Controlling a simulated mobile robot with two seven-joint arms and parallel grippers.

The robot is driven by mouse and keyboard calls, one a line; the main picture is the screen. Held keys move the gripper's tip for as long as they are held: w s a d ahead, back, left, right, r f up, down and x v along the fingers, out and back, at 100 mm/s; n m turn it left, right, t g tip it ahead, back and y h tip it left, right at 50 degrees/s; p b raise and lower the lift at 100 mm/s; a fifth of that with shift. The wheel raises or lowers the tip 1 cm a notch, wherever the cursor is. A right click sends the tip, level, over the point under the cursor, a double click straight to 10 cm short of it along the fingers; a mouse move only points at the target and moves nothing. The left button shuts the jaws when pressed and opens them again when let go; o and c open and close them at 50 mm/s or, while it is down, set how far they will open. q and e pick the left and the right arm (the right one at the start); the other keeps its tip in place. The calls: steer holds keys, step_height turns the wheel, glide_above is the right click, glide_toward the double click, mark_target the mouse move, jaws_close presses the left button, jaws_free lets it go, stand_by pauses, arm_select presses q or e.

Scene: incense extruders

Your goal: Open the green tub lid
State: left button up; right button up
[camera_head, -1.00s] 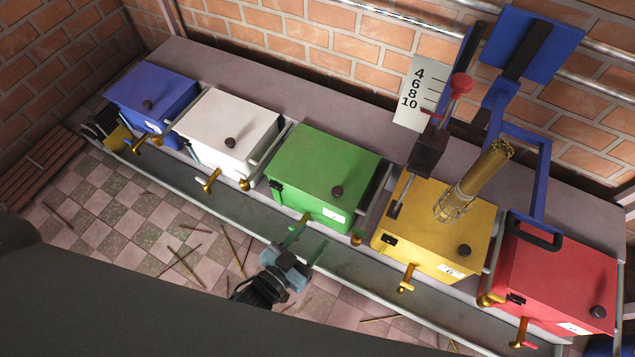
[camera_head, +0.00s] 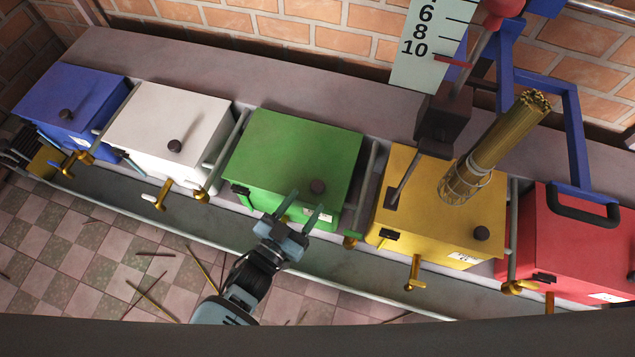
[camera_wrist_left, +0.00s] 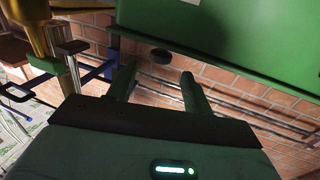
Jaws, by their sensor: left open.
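The green tub (camera_head: 265,195) stands in the middle of the row with its flat green lid (camera_head: 292,150) closed. A dark round knob (camera_head: 317,187) sits on the lid near its front right corner. My left gripper (camera_head: 303,203) is open and empty at the front of the green tub, its two fingers reaching up close to the knob. In the left wrist view the fingers (camera_wrist_left: 158,85) point toward the dark knob (camera_wrist_left: 160,56), which lies beyond and between their tips. The green tub's surface (camera_wrist_left: 225,35) fills the upper right there. I cannot tell whether a finger touches the tub.
Blue (camera_head: 68,100), white (camera_head: 170,125), yellow (camera_head: 440,205) and red (camera_head: 580,240) tubs stand on the same ledge. A bundle of sticks (camera_head: 495,145) stands on the yellow tub. Brass spouts (camera_head: 415,270) jut out in front. A brick wall rises behind.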

mark_target(314, 192)
arm_select(q)
steer(key=b+x, duration=0.1)
steer(key=x, duration=0.4)
steer(key=shift+f+b, duration=0.1)
steer(key=shift+b, duration=0.25)
steer(key=shift+w+d, duration=0.4)
steer(key=shift+w, duration=0.2)
steer(key=shift+c, duration=0.4)
steer(key=c, duration=0.5)
jaws_close()
